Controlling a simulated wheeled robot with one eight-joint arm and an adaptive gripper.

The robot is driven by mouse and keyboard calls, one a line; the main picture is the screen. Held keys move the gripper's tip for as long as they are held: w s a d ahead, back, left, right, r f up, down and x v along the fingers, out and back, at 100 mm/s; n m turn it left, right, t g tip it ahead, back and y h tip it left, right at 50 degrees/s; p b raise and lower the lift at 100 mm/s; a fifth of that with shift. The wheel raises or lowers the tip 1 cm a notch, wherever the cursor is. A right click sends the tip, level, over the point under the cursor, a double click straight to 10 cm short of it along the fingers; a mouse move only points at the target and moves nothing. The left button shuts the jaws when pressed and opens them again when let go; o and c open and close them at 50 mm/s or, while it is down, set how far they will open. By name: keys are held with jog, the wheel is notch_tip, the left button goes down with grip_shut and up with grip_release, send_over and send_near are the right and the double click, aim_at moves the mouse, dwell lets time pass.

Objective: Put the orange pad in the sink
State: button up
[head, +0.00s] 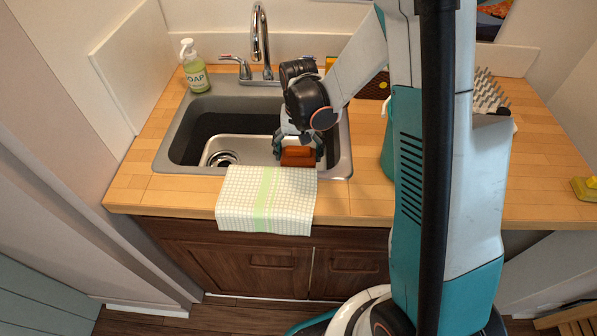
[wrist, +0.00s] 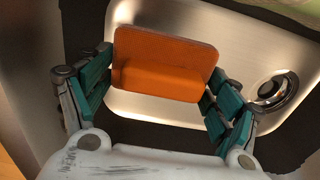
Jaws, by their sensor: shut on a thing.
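The orange pad (head: 298,157) is held in my gripper (head: 298,150) over the right part of the sink (head: 182,135) in the head view. In the wrist view the orange pad (wrist: 165,65) sits between the teal fingers of my gripper (wrist: 158,80), which are shut on its two sides. Behind it in that view are the sink's steel bottom (wrist: 245,50) and round drain (wrist: 278,90). The pad appears to be within the sink opening. I cannot tell whether it touches the bottom. My arm hides part of the sink's right side.
A chrome faucet (head: 261,40) stands behind the sink, and a soap bottle (head: 194,66) stands at its back left corner. A checked towel (head: 267,200) hangs over the front counter edge. A dish rack (head: 489,92) is on the right of the wooden counter (head: 545,160).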

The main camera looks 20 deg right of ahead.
aim_at(299, 167)
jog(key=shift+f+b, duration=1.1)
jog(key=shift+f, duration=2.6)
jog(key=shift+f, duration=0.15)
jog(key=o, duration=1.2)
